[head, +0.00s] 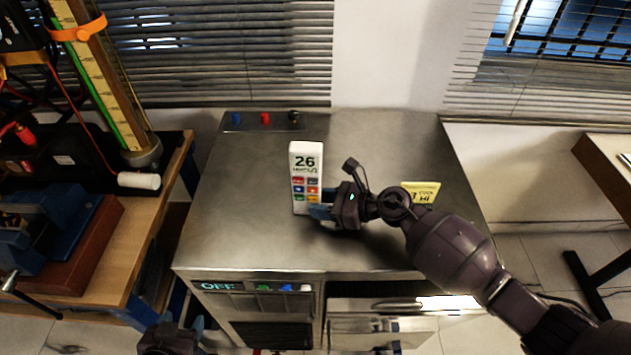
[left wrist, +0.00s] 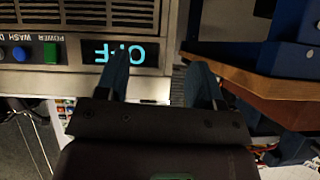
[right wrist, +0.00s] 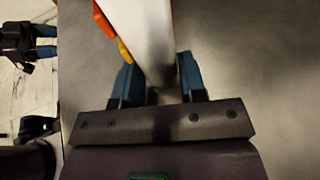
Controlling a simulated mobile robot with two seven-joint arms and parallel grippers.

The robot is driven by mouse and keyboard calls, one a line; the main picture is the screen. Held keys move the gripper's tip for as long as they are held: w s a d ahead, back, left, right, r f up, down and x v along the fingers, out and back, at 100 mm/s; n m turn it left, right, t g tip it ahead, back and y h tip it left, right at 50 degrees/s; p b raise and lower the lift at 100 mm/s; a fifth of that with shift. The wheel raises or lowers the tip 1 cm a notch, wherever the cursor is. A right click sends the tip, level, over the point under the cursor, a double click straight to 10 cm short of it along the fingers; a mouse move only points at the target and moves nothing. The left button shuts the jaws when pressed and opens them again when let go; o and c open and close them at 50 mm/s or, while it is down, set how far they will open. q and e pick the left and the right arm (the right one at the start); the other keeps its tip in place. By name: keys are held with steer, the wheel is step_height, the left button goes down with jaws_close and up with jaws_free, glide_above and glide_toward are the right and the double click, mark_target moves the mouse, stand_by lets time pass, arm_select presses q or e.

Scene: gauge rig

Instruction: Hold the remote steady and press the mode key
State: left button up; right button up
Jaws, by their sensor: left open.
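The white remote (head: 306,165) stands upright over the steel cabinet's top, with "26" on its display and rows of small coloured keys below. The key labels are too small to tell which is the mode key. My right gripper (head: 322,211) is shut on the remote's lower part; its fingers (right wrist: 161,75) lie on either side of the remote (right wrist: 150,35) in the right wrist view. My left gripper (head: 204,334) is open and empty, low in front of the cabinet. In the left wrist view, its fingers (left wrist: 158,75) point toward the cabinet's front.
The steel cabinet (head: 240,225) has a front panel with an "OFF" display (head: 217,286) and coloured buttons. A yellow label (head: 421,191) lies right of my right gripper. A wooden bench (head: 150,235) with equipment stands at left. The cabinet top left of the remote is clear.

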arm_select(q)
steer(key=shift+w+r, duration=0.1)
steer(key=shift+w, duration=0.05)
steer(key=shift+c, duration=1)
jaws_close()
steer(key=shift+s, duration=0.25)
steer(key=shift+w, duration=0.25)
steer(key=shift+s, duration=0.1)
